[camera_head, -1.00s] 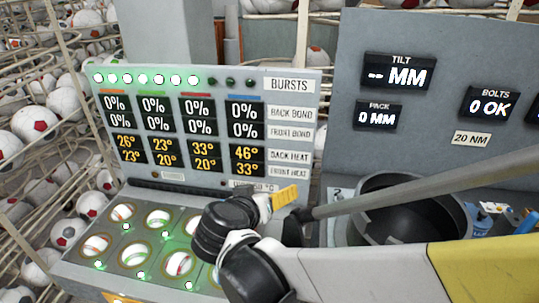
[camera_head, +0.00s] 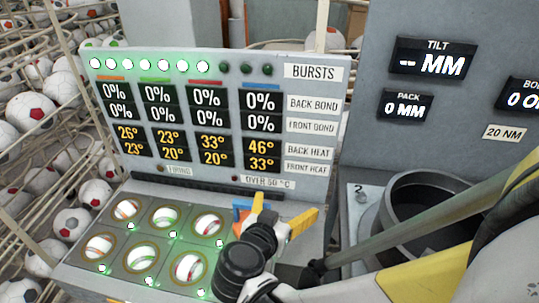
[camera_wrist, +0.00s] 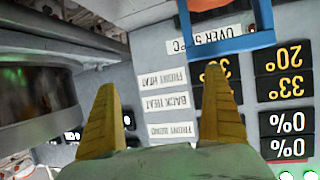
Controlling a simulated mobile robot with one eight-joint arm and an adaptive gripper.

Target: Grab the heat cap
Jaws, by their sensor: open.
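A small blue and orange part, which looks like the heat cap (camera_head: 239,215), is at the right end of the panel with round ports, just below the display board. It is partly hidden by my gripper. In the wrist view the fingers (camera_wrist: 160,85) point at the display board. I cannot tell whether the right finger touches the part.
The display board (camera_head: 210,125) stands close behind the fingers. Lit ports with balls (camera_head: 165,216) lie left of my gripper. A dark round pot (camera_head: 405,200) stands to the right, below a grey panel (camera_head: 450,120). Racks of balls (camera_head: 40,110) fill the left side.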

